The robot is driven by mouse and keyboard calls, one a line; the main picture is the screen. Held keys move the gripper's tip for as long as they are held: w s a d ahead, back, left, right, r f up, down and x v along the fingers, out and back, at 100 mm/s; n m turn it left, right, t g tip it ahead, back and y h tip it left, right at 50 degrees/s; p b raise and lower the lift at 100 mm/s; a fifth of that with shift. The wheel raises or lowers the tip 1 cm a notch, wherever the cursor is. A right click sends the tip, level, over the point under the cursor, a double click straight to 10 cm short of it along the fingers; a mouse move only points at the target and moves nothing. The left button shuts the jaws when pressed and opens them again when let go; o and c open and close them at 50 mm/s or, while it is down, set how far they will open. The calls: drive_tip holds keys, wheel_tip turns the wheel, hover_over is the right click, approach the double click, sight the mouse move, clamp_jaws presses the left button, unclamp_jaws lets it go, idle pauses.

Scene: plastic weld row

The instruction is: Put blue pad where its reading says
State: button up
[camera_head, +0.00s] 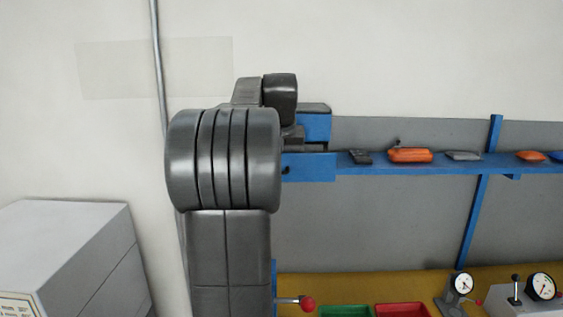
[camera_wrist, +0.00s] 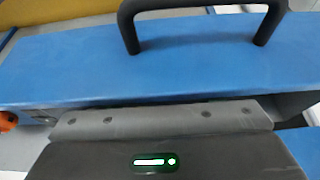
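A small blue piece (camera_head: 558,155) is cut off by the right edge of the head view, on the blue shelf rail (camera_head: 400,169). It may be the blue pad; I cannot be sure. Two dial gauges, one on a small stand (camera_head: 462,284) and one on a grey box with a lever (camera_head: 541,287), are on the bench; their readings are too small to tell. A green tray (camera_head: 345,311) and a red tray (camera_head: 402,310) are at the bottom edge. My gripper is mostly hidden behind my arm at the rail's left end; its fingertips do not show clearly.
A blue panel (camera_wrist: 70,60) with a black handle (camera_wrist: 200,10) fills the upper wrist view. The rail carries a dark piece (camera_head: 360,156), an orange piece (camera_head: 409,155), a grey piece (camera_head: 463,155) and another orange piece (camera_head: 531,156). A red-knobbed lever (camera_head: 307,303) is beside the trays.

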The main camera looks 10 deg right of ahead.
drive_tip(key=shift+o, duration=1)
drive_tip(key=shift+r, duration=0.3)
drive_tip(key=v, duration=1.1)
drive_tip(key=shift+r, duration=0.35)
drive_tip(key=shift+s, duration=0.15)
